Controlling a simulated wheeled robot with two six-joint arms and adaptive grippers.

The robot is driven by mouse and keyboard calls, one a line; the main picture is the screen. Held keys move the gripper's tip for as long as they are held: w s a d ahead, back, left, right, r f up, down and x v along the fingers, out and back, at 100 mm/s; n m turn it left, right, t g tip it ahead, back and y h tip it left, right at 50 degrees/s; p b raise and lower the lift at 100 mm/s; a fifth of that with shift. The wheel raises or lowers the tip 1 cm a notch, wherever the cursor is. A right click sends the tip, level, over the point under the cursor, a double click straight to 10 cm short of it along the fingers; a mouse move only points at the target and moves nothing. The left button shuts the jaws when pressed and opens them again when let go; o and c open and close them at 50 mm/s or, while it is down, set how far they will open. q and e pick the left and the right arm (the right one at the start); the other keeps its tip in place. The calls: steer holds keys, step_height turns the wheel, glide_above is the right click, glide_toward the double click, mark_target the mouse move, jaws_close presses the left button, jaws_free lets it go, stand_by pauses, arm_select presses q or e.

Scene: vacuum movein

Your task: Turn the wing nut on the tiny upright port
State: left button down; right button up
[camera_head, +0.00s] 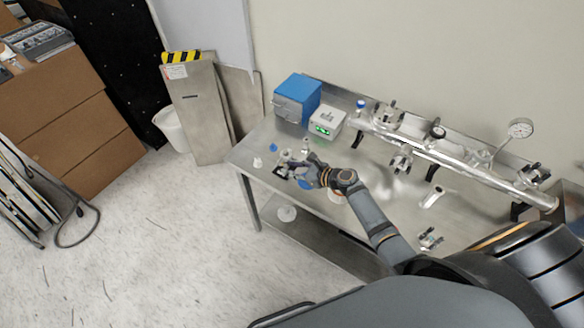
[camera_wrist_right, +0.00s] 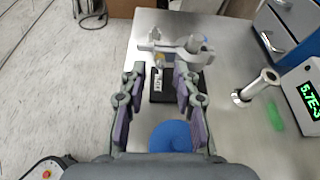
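A small metal clamp with a wing nut (camera_wrist_right: 160,46) sits on a small upright port on a black base (camera_wrist_right: 163,94) in the right wrist view. In the head view this port assembly (camera_head: 288,158) is near the left end of the steel table, partly hidden by my right gripper. My right gripper (camera_head: 301,172) is over that end of the table. In the right wrist view its two fingers (camera_wrist_right: 160,80) are apart and empty, with the clamp just beyond their tips. I cannot tell whether they touch it. My left gripper is not in view.
A blue round thing (camera_wrist_right: 170,136) shows between the finger bases. A long metal manifold (camera_head: 450,160) runs along the table's back.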

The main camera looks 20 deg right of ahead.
steer(key=v, duration=1.2)
steer(key=shift+d, duration=0.1)
steer(key=shift+f, duration=0.1)
